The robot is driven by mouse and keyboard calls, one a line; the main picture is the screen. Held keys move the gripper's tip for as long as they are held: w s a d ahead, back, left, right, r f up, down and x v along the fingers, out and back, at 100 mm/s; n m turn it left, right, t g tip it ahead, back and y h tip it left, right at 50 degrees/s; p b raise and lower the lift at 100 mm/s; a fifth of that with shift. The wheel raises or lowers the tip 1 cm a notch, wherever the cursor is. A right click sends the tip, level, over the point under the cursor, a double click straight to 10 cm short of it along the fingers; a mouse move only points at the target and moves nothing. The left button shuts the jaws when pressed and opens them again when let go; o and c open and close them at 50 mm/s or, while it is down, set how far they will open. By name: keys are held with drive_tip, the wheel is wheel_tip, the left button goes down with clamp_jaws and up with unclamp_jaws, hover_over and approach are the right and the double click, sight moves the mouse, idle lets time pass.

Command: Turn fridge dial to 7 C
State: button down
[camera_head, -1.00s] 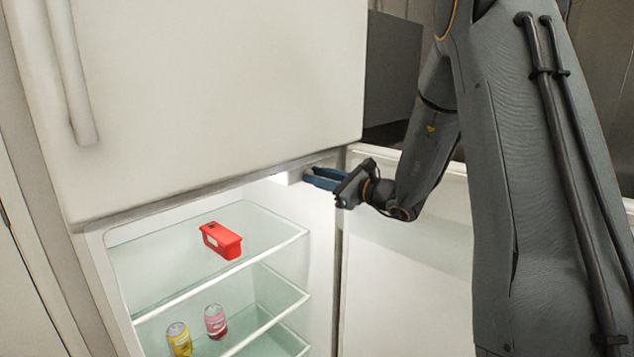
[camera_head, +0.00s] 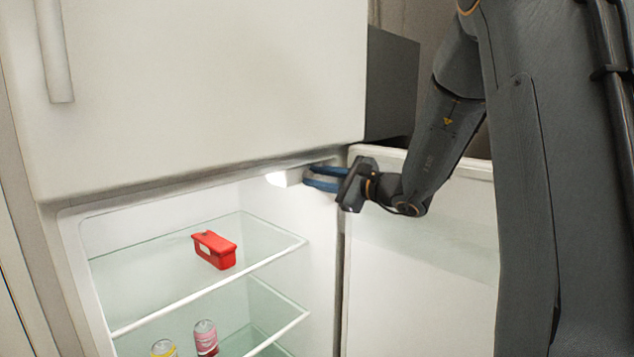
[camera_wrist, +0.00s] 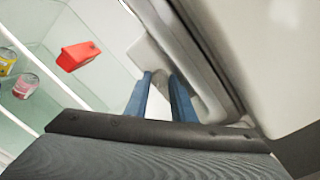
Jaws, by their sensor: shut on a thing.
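The lower fridge compartment (camera_head: 190,206) is open in the head view. A white control housing (camera_head: 286,178) with a bright lamp sits under its top edge, and it also shows in the wrist view (camera_wrist: 150,58). My gripper (camera_head: 306,178) has its blue fingers at the right end of this housing. In the wrist view, my gripper (camera_wrist: 162,78) points at the housing with a gap between its fingers. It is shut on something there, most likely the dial. The dial's face and markings are hidden, so its setting cannot be read.
A red container (camera_head: 215,250) stands on the upper glass shelf (camera_head: 130,285). A pink can (camera_head: 205,338) and a yellow can (camera_head: 163,349) are lower down. The open fridge door (camera_head: 420,265) is at the right, below my forearm. The closed upper door (camera_head: 200,90) is just above.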

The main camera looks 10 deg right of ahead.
drive_tip(key=c, duration=1.5)
unclamp_jaws()
drive_tip(key=shift+r+m+p, duration=0.1)
drive_tip(key=shift+m+p, duration=0.3)
drive_tip(key=shift+p, duration=0.5)
